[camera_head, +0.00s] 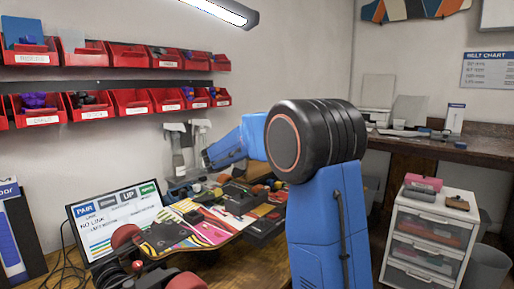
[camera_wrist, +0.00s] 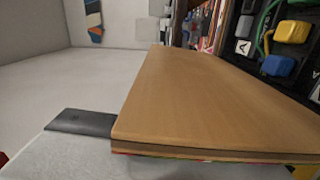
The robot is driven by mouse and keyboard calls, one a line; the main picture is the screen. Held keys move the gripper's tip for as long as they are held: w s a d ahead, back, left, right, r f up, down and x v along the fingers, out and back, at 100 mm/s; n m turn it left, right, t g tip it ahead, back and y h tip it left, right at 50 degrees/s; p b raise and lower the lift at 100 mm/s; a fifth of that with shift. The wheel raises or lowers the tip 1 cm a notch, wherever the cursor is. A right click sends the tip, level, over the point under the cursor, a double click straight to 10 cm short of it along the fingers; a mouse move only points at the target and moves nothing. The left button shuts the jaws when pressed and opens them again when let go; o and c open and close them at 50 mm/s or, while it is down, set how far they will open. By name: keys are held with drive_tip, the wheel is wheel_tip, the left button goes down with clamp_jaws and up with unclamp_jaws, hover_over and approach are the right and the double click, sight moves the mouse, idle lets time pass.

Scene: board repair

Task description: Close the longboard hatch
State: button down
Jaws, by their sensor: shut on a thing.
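The longboard (camera_head: 195,228), with bright printed graphics and dark wheels, lies on the bench in the head view. In the wrist view a light wooden panel, which looks like the hatch (camera_wrist: 205,100), fills the middle, with a thin layered edge toward me. One dark grey finger of my gripper (camera_wrist: 82,123) lies against the panel's left edge; the other finger is hidden. My gripper is shut on the hatch. Right of the panel an open bay (camera_wrist: 290,50) shows yellow and blue connectors and cables. I cannot make out the hatch in the head view.
A lit screen (camera_head: 118,218) stands at the bench's left, behind the board. Red bins (camera_head: 130,100) line the wall above. Loose parts clutter the bench behind the board. A white drawer cart (camera_head: 430,240) stands on the floor at right.

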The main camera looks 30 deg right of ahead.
drive_tip(key=s+m, duration=0.1)
drive_tip(key=s+d+m, duration=0.1)
drive_tip(key=s+m, duration=0.1)
drive_tip(key=shift+s+d+f, duration=0.1)
drive_tip(key=shift+s, duration=0.1)
drive_tip(key=shift+s+d+f+m, duration=0.2)
drive_tip(key=shift+s+m, duration=0.4)
drive_tip(key=shift+m, duration=0.15)
drive_tip(key=shift+s+d+f+m, duration=0.2)
drive_tip(key=shift+s+m, duration=0.4)
drive_tip(key=shift+m, duration=0.15)
drive_tip(key=c, duration=1.5)
unclamp_jaws()
drive_tip(key=shift+c, duration=0.2)
drive_tip(key=v, duration=1.7)
drive_tip(key=shift+a, duration=0.15)
drive_tip(key=shift+s, duration=0.1)
